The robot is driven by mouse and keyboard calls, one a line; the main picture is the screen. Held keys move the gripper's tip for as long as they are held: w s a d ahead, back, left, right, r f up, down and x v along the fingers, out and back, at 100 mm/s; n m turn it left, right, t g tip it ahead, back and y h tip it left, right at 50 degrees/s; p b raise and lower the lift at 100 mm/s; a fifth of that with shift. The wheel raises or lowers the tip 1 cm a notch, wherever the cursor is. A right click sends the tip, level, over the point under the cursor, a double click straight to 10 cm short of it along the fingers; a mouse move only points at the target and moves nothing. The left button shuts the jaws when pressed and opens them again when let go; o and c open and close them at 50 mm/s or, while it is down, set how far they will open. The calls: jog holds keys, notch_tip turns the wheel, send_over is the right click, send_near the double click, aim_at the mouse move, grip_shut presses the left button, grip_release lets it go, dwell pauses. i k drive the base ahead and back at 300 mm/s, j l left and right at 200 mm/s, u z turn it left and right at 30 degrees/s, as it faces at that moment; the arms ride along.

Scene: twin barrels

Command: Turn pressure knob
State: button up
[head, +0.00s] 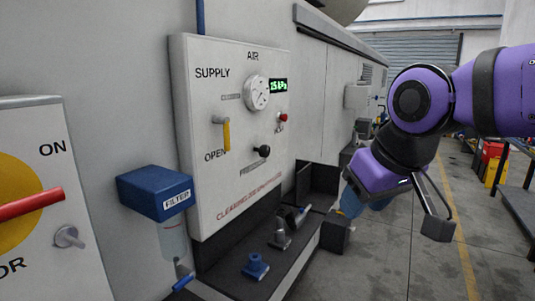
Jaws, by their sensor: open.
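The pressure knob (263,151) is a small black round knob low on the right part of a white air supply panel (210,185). Faint lettering below it appears to read PRESSURE. A round white gauge (257,93) sits above it, beside a small green digital display (279,86) that seems to read 15 kPa. My gripper (392,203) is at the end of the purple arm, right of the panel and well apart from the knob. It is open, seen partly from behind, and I see nothing held in it.
A yellow valve handle (227,135) points down toward OPEN. A red button (283,117) sits right of it. A blue filter housing (155,193) juts out at the panel's lower left. Fittings, including a blue one (256,266), stand on the dark ledge below.

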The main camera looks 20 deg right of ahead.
aim_at(264, 149)
jog(key=i+l, duration=0.1)
jog(key=l, duration=0.5)
jog(key=i+l+u, duration=0.15)
jog(key=l, duration=1)
